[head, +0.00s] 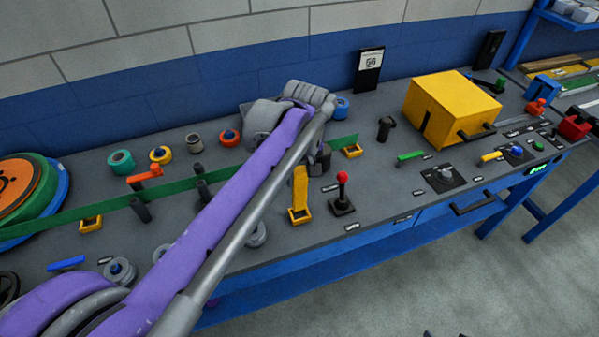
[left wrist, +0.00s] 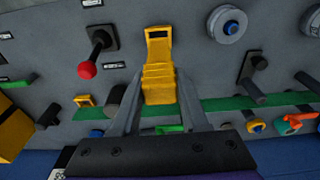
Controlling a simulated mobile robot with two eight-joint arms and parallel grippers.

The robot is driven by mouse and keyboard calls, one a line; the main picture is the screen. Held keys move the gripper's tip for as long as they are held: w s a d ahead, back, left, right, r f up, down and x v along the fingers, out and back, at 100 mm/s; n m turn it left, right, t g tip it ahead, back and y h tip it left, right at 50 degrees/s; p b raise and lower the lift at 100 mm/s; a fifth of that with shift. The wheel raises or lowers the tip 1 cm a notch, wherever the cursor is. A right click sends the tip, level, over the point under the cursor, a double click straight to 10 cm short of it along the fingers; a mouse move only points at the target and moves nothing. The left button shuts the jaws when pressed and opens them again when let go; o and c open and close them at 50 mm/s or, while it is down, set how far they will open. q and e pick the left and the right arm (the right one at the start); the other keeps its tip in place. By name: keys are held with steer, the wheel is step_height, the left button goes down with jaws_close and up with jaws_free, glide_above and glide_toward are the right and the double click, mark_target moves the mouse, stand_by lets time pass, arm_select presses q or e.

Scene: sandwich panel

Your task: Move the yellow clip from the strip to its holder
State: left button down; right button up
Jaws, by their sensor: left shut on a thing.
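My left arm crosses the head view from the lower left. Its gripper (head: 318,158) is over the bench near the green strip (head: 342,142), partly hidden by the arm. In the left wrist view, the gripper (left wrist: 158,98) is shut on the yellow clip (left wrist: 158,86), which shows as a ridged block between the two fingers. The yellow holder (head: 300,214), with a dark slot and a tall yellow part above it, stands near the bench front. In the wrist view the holder (left wrist: 158,48) lines up directly beyond the clip. I cannot tell whether they touch. My right gripper is not in view.
A red-knobbed lever (head: 342,178) stands just right of the holder. Dark posts (head: 141,210) and small yellow brackets (head: 91,224) line the strip. A large yellow box (head: 450,105) is at the right. Several rolls (head: 121,161) lie at the back left.

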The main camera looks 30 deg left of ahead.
mark_target(300, 187)
arm_select(q)
steer(key=shift+f, duration=0.55)
steer(key=shift+f, duration=0.15)
stand_by(0.4)
steer(key=shift+f+b, duration=0.65)
steer(key=shift+f, duration=0.3)
steer(key=shift+f+b, duration=0.45)
steer(key=shift+f, duration=0.25)
steer(key=shift+c, duration=1.7)
jaws_free()
